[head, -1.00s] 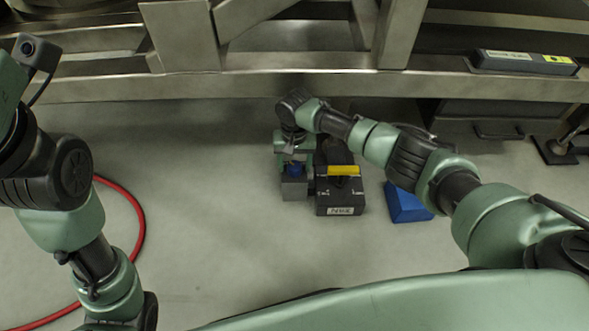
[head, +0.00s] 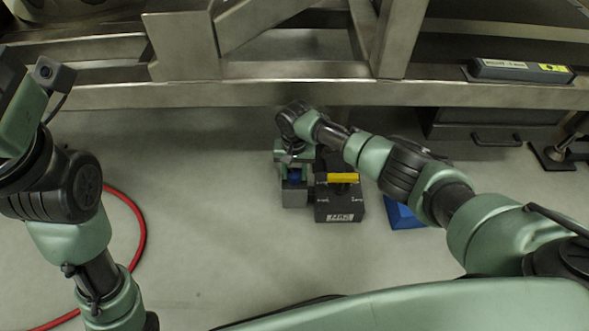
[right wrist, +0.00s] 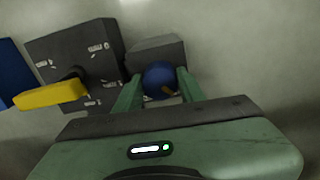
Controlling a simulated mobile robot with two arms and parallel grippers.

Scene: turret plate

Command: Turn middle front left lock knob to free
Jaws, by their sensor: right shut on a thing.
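A blue round knob (right wrist: 158,76) with a small yellow mark sits on a grey block (right wrist: 156,51). My right gripper (right wrist: 160,88) is shut on the knob, with one green finger on each side. In the head view the right gripper (head: 294,170) reaches down over the grey block (head: 294,196), and only a little of the knob shows between the fingers.
A blue wedge-shaped thing (head: 403,214) lies right of the dark box, partly behind my right arm. A steel frame beam (head: 300,95) runs across behind the block. A red hose (head: 140,235) curves over the floor at the left. The floor in front is clear.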

